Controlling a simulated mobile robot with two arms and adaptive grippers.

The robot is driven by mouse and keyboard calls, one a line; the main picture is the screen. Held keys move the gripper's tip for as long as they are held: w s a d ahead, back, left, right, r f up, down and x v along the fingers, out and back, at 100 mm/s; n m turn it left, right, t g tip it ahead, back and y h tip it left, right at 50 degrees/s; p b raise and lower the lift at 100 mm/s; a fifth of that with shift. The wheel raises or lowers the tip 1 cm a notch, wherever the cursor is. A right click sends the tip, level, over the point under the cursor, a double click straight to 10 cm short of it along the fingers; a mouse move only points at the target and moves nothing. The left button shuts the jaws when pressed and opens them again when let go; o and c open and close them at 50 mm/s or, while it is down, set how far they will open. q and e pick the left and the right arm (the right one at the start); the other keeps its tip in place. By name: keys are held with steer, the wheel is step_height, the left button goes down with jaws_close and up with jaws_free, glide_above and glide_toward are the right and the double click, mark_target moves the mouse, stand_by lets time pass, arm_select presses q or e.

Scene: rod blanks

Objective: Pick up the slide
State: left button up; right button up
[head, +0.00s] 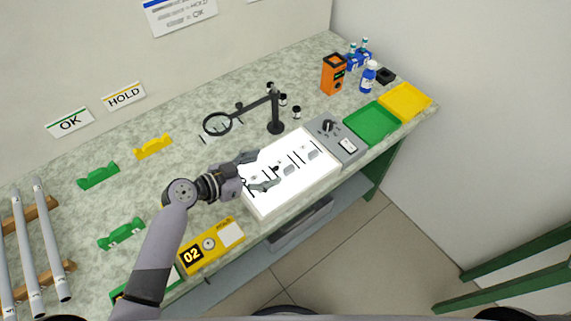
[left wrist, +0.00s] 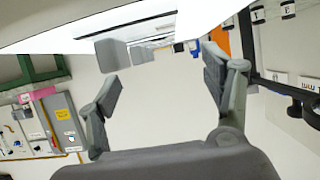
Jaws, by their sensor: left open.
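A white light panel (head: 277,205) lies on the bench, with several small grey pieces and dark thin marks on it. One grey piece (head: 291,169) lies near its middle and another (head: 313,154) nearer its right end; I cannot tell which is the slide. My left gripper (head: 264,171) is open over the panel's left part, its fingers spread. In the left wrist view the open fingers (left wrist: 165,85) have nothing between them. A grey block (left wrist: 112,55) shows beyond the fingertips, with more behind it in a row. The right gripper is out of view.
A grey control box (head: 337,135) adjoins the panel's right end, then a green tray (head: 372,124) and a yellow tray (head: 405,101). A magnifier stand (head: 276,112) rises behind the panel. A yellow "02" box (head: 211,246) sits at the front edge.

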mark_target(280, 170)
arm_select(q)
steer(key=shift+w+d, duration=0.1)
steer(key=shift+d, duration=0.1)
steer(key=shift+w+d, duration=0.1)
steer(key=shift+d, duration=0.15)
steer(key=p+x, duration=0.2)
steer(key=x, duration=0.2)
steer(key=shift+d, duration=0.2)
steer(key=shift+d+f, duration=0.15)
steer(key=shift+d, duration=0.05)
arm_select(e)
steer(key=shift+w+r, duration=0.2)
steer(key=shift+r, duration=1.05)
arm_select(q)
steer(key=shift+c, duration=0.5)
steer(key=c, duration=1)
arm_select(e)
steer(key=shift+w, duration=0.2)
arm_select(q)
steer(key=shift+c, duration=0.2)
